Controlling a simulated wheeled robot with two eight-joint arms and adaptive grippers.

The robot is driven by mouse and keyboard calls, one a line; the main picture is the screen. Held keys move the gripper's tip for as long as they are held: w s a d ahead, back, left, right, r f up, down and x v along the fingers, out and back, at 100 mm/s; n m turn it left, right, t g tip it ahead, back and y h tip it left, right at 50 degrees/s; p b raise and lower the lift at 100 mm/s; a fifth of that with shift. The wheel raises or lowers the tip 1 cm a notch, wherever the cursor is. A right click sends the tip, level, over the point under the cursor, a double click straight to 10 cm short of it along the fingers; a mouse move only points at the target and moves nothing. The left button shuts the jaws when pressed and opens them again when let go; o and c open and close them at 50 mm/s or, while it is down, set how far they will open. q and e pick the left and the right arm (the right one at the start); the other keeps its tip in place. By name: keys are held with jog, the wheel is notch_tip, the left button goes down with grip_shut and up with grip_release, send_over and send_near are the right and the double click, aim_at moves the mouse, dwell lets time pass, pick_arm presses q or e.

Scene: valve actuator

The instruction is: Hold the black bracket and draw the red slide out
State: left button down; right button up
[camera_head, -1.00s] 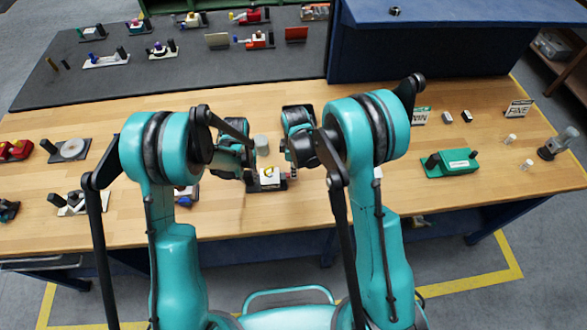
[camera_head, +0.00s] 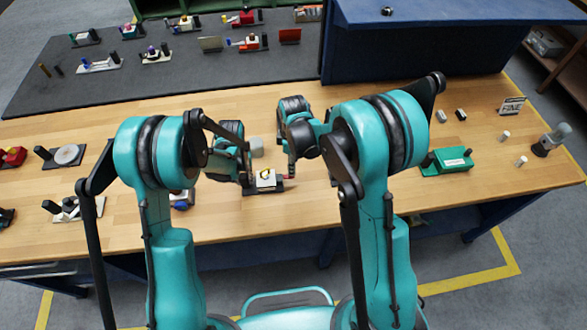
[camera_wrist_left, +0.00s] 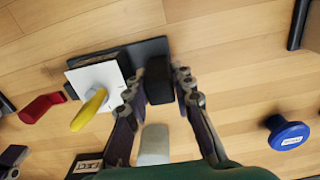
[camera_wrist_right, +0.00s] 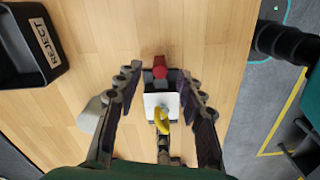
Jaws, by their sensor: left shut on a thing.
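The valve unit has a white block (camera_head: 266,179) with a yellow handle on a dark base, at the middle of the bench's near side. The black bracket (camera_wrist_left: 158,82) is an upright post on that base. My left gripper (camera_wrist_left: 166,76) is shut on it, one finger on each side. The red slide (camera_head: 289,178) sticks out at the unit's right end. Its red end also shows in the left wrist view (camera_wrist_left: 42,107) and the right wrist view (camera_wrist_right: 160,68). My right gripper (camera_wrist_right: 160,77) is open above the unit, its fingers spread either side of the red end, apparently not touching.
A grey cylinder (camera_head: 257,147) stands just behind the unit. A black REJECT bin (camera_wrist_right: 28,52) is near the right gripper. A blue round knob (camera_wrist_left: 287,132) lies near the left gripper. A green box (camera_head: 452,160) stands further right.

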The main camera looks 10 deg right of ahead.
pick_arm(q)
jog(key=shift+a, duration=0.1)
pick_arm(e)
notch_tip(320, 180, up, 7)
jog(key=shift+r, duration=0.15)
pick_arm(q)
jog(key=c, duration=1.2)
grip_release()
jog(key=shift+w, duration=0.1)
jog(key=shift+r, duration=0.1)
